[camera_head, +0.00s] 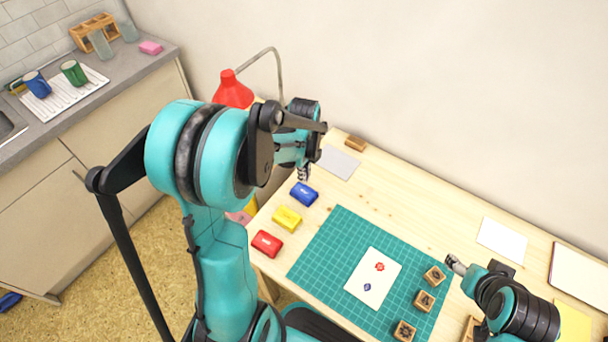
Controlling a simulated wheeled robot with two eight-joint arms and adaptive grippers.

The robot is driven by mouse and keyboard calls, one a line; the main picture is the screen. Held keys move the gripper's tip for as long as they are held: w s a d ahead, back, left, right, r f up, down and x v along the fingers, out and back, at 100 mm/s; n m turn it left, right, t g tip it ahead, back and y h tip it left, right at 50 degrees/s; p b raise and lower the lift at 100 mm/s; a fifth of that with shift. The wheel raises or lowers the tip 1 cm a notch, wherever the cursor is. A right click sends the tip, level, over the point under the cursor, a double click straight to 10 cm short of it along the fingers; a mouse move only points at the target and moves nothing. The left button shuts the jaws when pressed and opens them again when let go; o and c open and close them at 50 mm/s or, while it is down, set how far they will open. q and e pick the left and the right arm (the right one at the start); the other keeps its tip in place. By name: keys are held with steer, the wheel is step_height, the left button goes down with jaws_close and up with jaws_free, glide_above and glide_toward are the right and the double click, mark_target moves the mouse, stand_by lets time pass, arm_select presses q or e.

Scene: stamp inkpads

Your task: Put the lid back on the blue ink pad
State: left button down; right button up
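A small blue ink pad block (304,194) lies on the wooden desk near its left edge, behind a yellow one. I cannot tell at this size whether its blue top is a lid or the pad. My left gripper (304,174) points down just behind and above the blue block, apart from it as far as I can see. Its fingers are small and partly hidden by my arm, so their opening is unclear. My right gripper (454,264) is over the right side of the green mat, away from the ink pads; its opening is too small to judge.
Yellow (287,218) and red (267,243) ink pads lie in front of the blue one. The green cutting mat (325,240) holds a stamped white card (372,290) and several wooden stamps. A grey sheet (338,162) and a red lamp (232,90) are at the back left.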

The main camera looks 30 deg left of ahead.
mark_target(304, 191)
arm_select(q)
steer(key=shift+f+b, duration=2.25)
steer(key=shift+f, duration=0.7)
steer(key=shift+r, duration=0.15)
steer(key=shift+r+p, duration=2.75)
steer(key=shift+r, duration=0.7)
steer(key=s+d+r+n+t, duration=0.7)
steer(key=s+d+r+n, duration=0.3)
steer(key=n, duration=0.9)
steer(key=shift+s+d+r+n, duration=0.3)
steer(key=shift+s+r, duration=0.25)
steer(key=shift+r, duration=0.3)
